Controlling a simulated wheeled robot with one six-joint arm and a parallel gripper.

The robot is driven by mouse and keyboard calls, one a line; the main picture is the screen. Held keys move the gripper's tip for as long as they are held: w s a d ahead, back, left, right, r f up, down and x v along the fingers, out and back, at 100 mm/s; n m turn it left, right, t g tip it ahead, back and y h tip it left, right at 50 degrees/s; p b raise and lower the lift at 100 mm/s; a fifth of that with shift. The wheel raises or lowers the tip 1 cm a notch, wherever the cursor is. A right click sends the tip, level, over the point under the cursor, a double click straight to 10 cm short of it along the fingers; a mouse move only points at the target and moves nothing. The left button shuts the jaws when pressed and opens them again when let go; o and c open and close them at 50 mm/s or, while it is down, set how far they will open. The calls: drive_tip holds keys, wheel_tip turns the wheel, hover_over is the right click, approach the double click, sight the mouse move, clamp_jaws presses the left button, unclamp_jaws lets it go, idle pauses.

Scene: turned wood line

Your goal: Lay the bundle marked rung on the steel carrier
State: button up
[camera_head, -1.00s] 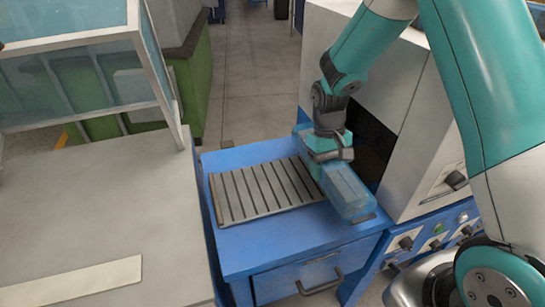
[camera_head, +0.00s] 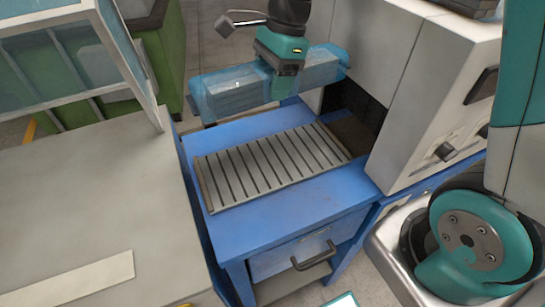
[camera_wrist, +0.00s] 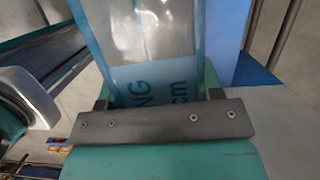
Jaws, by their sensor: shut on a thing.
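The bundle (camera_head: 232,90) is a long pack in clear blue wrap. My gripper (camera_head: 282,76) is shut around its middle and holds it crosswise, raised near the far edge of the blue cabinet. In the wrist view the bundle (camera_wrist: 150,78) runs between the jaws, with the letters "NG" and "cm" readable; the rest of the label is hidden by the gripper. The steel carrier (camera_head: 262,172) is a flat grey slatted plate lying on the cabinet top. It is empty, and the bundle is apart from it, higher and farther back in the head view.
The blue cabinet (camera_head: 225,225) has a drawer with a dark handle. A white machine (camera_head: 425,110) with a dark opening stands close on the right. A grey table (camera_head: 90,200) and a glazed frame (camera_head: 60,60) stand on the left.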

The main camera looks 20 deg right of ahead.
sight(268, 161)
drive_tip(key=shift+s+a+r+m, duration=0.1)
drive_tip(key=shift+a+r+m, duration=0.1)
drive_tip(key=shift+m, duration=0.1)
wheel_tip(268, 161, down, 20)
drive_tip(key=shift+r+p, duration=0.15)
drive_tip(key=shift+p, duration=0.3)
drive_tip(key=o, duration=1.3)
drive_tip(key=b+v, duration=0.1)
drive_tip(key=v, duration=1)
drive_tip(key=s+a+r+n, duration=0.2)
drive_tip(key=s+r+n, duration=0.2)
drive_tip(key=s+n, duration=0.2)
drive_tip(key=s+a+r+n, duration=0.3)
drive_tip(key=s+r+n, duration=0.2)
drive_tip(key=n, duration=0.5)
drive_tip(key=s+a+r+n+y, duration=0.1)
drive_tip(key=s+r+n, duration=0.3)
drive_tip(key=s+n, duration=0.5)
drive_tip(key=shift+a+r, duration=0.15)
drive_tip(key=shift+a, duration=0.6)
drive_tip(key=shift+s, duration=0.15)
